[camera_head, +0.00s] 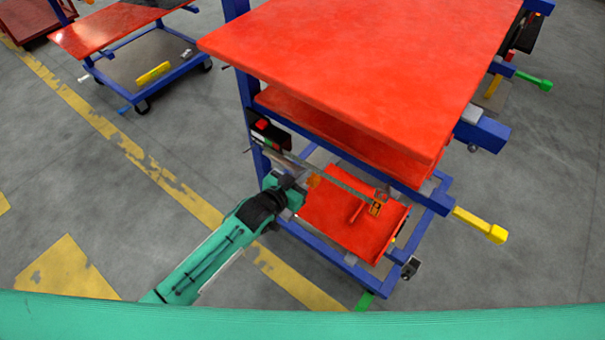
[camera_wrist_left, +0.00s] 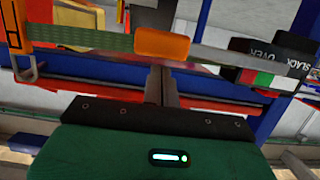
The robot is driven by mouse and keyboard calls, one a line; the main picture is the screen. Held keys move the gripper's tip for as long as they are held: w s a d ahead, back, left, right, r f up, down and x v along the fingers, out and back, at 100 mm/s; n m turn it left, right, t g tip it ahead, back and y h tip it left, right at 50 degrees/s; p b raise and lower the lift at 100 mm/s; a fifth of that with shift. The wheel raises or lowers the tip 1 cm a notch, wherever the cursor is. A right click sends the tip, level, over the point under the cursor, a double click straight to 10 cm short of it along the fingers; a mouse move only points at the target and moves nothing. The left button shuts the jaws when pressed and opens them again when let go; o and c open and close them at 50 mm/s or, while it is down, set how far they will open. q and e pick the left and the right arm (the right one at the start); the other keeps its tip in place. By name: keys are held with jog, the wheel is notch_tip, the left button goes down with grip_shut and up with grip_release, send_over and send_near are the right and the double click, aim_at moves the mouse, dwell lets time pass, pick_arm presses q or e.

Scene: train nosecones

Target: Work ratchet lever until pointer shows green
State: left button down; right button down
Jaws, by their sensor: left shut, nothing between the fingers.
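An orange block (camera_wrist_left: 163,43), perhaps the ratchet lever's grip, sits on a long grey-green strap or bar (camera_wrist_left: 95,40) in the left wrist view. It also shows small in the head view (camera_head: 314,180). My left gripper (camera_wrist_left: 163,72) is shut and empty, its fingertips just below the orange block; I cannot tell whether they touch. In the head view the gripper (camera_head: 296,183) is beside the cart. My right gripper is not in view.
The red-topped cart (camera_head: 370,60) with blue frame overhangs the gauge and strap. A lower red tray (camera_head: 335,222) lies under the strap. A yellow handle (camera_head: 481,225) sticks out at right. Open floor lies left; another red-topped cart (camera_head: 110,27) stands farther off.

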pick_arm(q)
jog(key=shift+f, duration=0.25)
notch_tip(320, 180, down, 9)
jog(key=m+t+y+b, duration=0.1)
jog(key=m+b, duration=0.4)
jog(key=b, duration=0.1)
jog(key=shift+a+t+y, duration=0.25)
jog(key=shift+t+y, duration=0.05)
jog(key=shift+w+f, duration=0.1)
dwell(0.4)
